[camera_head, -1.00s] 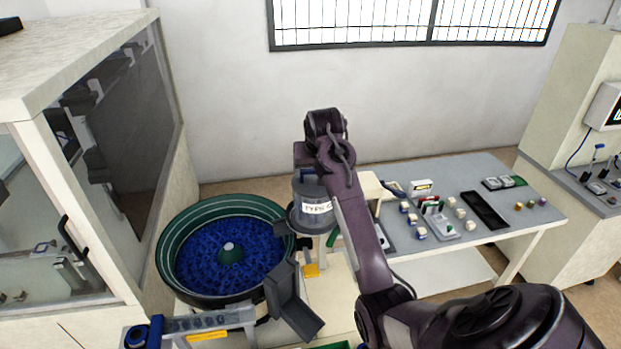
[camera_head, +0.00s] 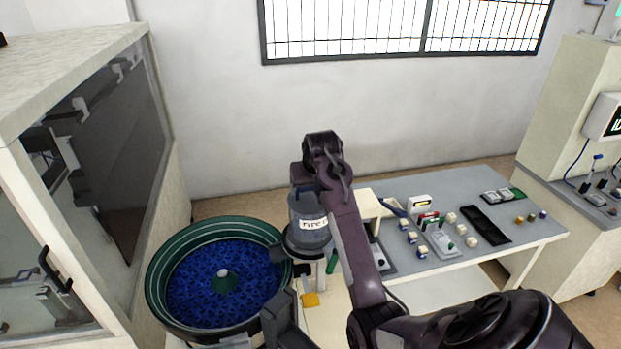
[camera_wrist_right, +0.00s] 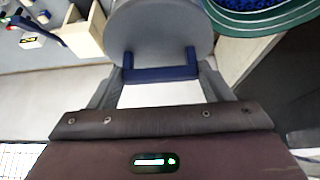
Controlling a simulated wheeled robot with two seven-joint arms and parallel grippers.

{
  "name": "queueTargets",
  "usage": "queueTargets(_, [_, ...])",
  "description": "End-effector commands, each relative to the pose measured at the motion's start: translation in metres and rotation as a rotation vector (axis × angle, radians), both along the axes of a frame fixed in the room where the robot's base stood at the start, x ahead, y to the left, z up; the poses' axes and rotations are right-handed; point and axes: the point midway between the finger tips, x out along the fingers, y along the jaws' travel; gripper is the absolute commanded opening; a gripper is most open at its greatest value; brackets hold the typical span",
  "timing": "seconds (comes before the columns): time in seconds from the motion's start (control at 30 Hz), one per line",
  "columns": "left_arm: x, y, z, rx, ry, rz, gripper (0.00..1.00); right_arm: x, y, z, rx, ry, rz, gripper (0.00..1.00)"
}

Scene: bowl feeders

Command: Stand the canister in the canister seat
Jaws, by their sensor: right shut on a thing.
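The canister (camera_head: 308,226) is a grey cylinder with a white label that begins "TYPE". It looks upright beside the right rim of the bowl feeder. My right gripper (camera_head: 304,188) is at its top and shut on it. In the right wrist view the grey canister (camera_wrist_right: 160,28) fills the top middle, with a blue bar between the fingers of my right gripper (camera_wrist_right: 160,74). A dark ring shows around the canister's foot, above a pale post. I cannot tell whether this ring is the canister seat, or whether the canister rests on it.
The green bowl feeder (camera_head: 162,265) full of blue parts stands close left of the canister. A grey table (camera_head: 390,184) with small blocks, cards and a black tray (camera_head: 486,224) is at the right. A glass-fronted cabinet (camera_head: 115,150) stands at the left.

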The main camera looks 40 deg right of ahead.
Motion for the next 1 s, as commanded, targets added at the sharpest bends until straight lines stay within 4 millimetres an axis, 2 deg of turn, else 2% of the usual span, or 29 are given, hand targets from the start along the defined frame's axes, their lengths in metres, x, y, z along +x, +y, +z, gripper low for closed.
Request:
queueTargets(0.3, [0.0005,-0.0005,0.0003,-0.001,0.000,0.000,0.36,0.0003,-0.0004,-0.0106,-0.002,-0.005,-0.001,0.07])
queueTargets(1.0, [0.0008,-0.0007,0.0003,-0.001,-0.001,0.000,0.36,-0.0009,0.0003,-0.0105,-0.002,-0.004,0.000,0.07])
